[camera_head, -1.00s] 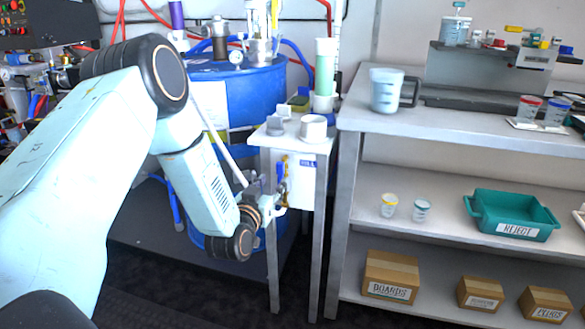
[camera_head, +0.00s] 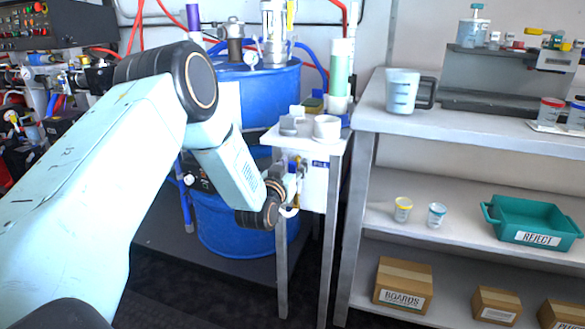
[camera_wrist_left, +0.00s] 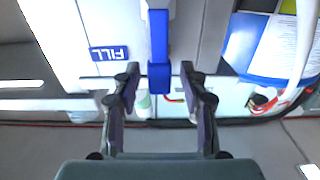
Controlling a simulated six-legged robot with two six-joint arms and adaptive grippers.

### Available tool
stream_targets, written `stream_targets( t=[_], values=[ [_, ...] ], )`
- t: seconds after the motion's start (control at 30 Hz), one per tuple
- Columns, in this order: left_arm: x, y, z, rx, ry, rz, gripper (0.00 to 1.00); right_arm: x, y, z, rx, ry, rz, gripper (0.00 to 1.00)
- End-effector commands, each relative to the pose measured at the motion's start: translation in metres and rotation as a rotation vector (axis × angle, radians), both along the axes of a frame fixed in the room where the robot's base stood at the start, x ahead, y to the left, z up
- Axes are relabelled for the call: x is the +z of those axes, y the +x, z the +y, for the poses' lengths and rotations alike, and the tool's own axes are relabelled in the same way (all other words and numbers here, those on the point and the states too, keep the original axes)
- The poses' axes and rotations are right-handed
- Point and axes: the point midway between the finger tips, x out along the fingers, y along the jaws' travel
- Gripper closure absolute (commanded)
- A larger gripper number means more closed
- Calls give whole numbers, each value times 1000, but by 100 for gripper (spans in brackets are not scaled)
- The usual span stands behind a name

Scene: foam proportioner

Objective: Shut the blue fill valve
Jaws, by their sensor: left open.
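The blue fill valve handle (camera_wrist_left: 160,48) hangs as a straight bar in the left wrist view, and its free end lies between my left fingertips. My left gripper (camera_wrist_left: 160,76) is open, with one finger on each side of the handle and a visible gap to both. In the head view my left gripper (camera_head: 291,186) is at the front of the small white stand, beside the blue FILL label (camera_head: 320,163). The label also shows in the wrist view (camera_wrist_left: 108,54). The valve body is mostly hidden by my gripper in the head view. My right gripper is not in view.
A blue drum (camera_head: 262,90) stands behind the stand (camera_head: 284,250). A white cup (camera_head: 327,127) sits on the stand's top. To the right is a shelf unit (camera_head: 460,125) with a jug (camera_head: 402,92) and a green REJECT tray (camera_head: 530,220).

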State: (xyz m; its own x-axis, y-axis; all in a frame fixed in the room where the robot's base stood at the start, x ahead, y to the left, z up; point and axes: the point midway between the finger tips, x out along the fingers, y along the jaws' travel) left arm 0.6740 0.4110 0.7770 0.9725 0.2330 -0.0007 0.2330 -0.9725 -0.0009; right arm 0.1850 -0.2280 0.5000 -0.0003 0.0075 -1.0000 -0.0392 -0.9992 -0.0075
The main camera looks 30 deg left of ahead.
Motion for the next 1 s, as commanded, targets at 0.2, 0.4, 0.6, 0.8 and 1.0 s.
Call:
stream_targets(
  t=[0.2,0.4,0.6,0.8,1.0],
  values=[
    [0,0,-1,0,0,0,63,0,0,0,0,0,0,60],
    [0,0,-1,0,0,0,80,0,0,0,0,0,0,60],
    [0,0,-1,0,0,0,96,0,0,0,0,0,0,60],
    [0,0,-1,1,0,0,100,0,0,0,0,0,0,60],
    [0,0,-1,1,-1,0,100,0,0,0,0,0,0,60]
  ],
)
